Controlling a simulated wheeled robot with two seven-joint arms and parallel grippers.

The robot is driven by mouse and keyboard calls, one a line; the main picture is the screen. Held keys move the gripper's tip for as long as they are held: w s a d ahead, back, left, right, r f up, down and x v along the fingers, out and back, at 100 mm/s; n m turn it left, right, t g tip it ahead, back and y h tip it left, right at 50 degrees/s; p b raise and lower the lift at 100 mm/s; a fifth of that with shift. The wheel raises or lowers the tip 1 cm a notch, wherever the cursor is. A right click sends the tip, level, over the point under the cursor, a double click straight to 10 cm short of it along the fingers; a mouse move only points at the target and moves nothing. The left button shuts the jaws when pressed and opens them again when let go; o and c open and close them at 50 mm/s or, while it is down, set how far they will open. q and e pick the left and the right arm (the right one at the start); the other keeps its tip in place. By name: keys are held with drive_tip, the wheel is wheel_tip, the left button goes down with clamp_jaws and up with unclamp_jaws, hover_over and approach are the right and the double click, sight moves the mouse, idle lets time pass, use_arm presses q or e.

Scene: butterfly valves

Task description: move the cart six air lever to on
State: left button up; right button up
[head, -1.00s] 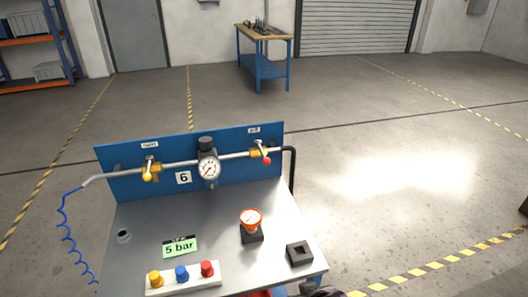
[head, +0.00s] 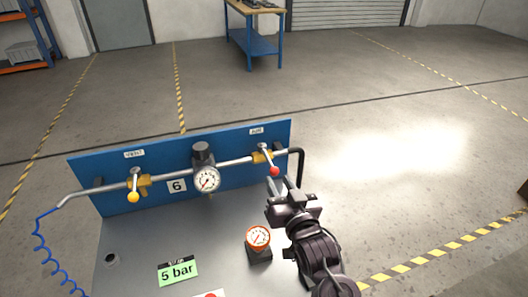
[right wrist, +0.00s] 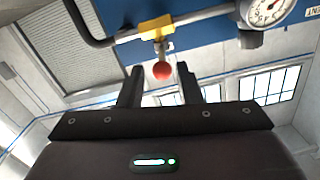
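The cart with the number 6 plate (head: 177,186) has a blue panel (head: 100,176) with a pipe across it. The air lever is a silver handle ending in a red ball (head: 274,171), below the "AIR" label at the pipe's right end. It slants down and to the right from its brass valve (head: 262,157). My right gripper (head: 283,184) is open and empty, just below and in front of the red ball. In the right wrist view the red ball (right wrist: 161,71) shows between the two finger tips, seemingly a little beyond them. My left gripper is out of view.
The vent lever with a yellow ball (head: 133,197) is at the left. A pressure gauge (head: 206,178) sits mid-pipe. An orange gauge (head: 258,237) and a "5 bar" sign (head: 178,271) stand on the cart top. A black bent pipe (head: 299,165) is right of the air valve.

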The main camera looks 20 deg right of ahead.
sight(270, 161)
drive_tip(key=shift+w+r, duration=0.45)
drive_tip(key=shift+w, duration=0.15)
drive_tip(key=w+p, duration=0.2)
drive_tip(key=w, duration=0.4)
drive_tip(key=shift+a, duration=0.1)
drive_tip(key=shift+w, duration=0.2)
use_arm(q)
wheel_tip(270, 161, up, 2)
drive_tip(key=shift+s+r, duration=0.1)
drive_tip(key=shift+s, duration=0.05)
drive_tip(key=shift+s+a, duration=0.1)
use_arm(e)
drive_tip(key=shift+f, duration=0.1)
clamp_jaws()
